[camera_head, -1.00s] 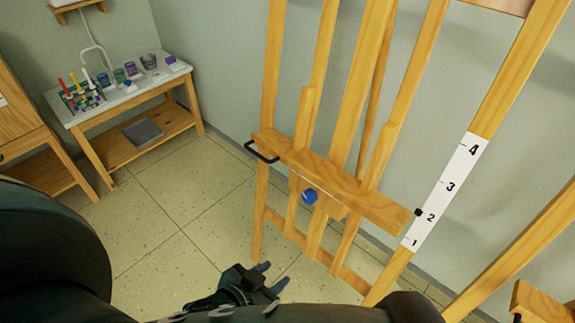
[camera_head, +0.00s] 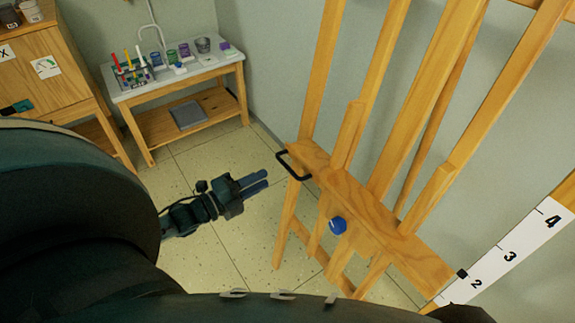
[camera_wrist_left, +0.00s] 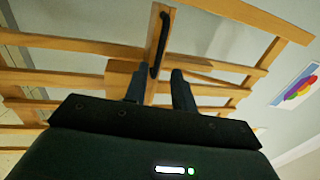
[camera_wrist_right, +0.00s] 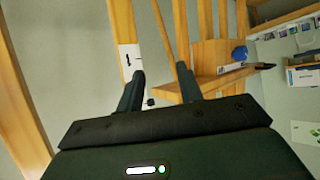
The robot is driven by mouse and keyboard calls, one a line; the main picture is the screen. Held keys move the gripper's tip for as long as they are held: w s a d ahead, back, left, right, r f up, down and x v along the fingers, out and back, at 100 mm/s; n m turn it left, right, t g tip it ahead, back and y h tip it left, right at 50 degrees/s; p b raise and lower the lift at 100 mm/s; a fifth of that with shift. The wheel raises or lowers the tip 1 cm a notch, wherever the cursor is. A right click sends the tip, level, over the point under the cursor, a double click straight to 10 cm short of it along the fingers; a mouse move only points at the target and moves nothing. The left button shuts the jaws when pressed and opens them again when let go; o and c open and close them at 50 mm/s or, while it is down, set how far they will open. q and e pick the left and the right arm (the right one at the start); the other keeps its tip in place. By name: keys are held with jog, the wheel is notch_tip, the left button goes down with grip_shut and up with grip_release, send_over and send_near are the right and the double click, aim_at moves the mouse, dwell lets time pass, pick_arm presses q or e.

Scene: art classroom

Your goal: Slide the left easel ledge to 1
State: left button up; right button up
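The wooden easel ledge (camera_head: 375,222) runs across the left easel, with a black handle (camera_head: 292,166) at its left end and a blue knob (camera_head: 338,226) on its front. A white scale strip (camera_head: 508,256) stands at its right end; the black pointer (camera_head: 462,273) is by the 2. My left gripper (camera_head: 262,183) is open and empty, to the left of and a little below the handle. In the left wrist view the handle (camera_wrist_left: 158,45) shows ahead of its fingers. My right gripper (camera_wrist_right: 165,90) is open; its view shows the ledge (camera_wrist_right: 205,86) and knob (camera_wrist_right: 240,55) ahead.
A low table (camera_head: 205,71) with jars and brushes stands at the back left, beside a wooden cabinet (camera_head: 50,55). Tiled floor (camera_head: 215,250) is free between them and the easel. The wall is close behind the easel.

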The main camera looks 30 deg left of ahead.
aim_at(287, 166)
pick_arm(q)
jog(key=x, duration=0.9)
jog(key=shift+c, duration=0.3)
grip_shut()
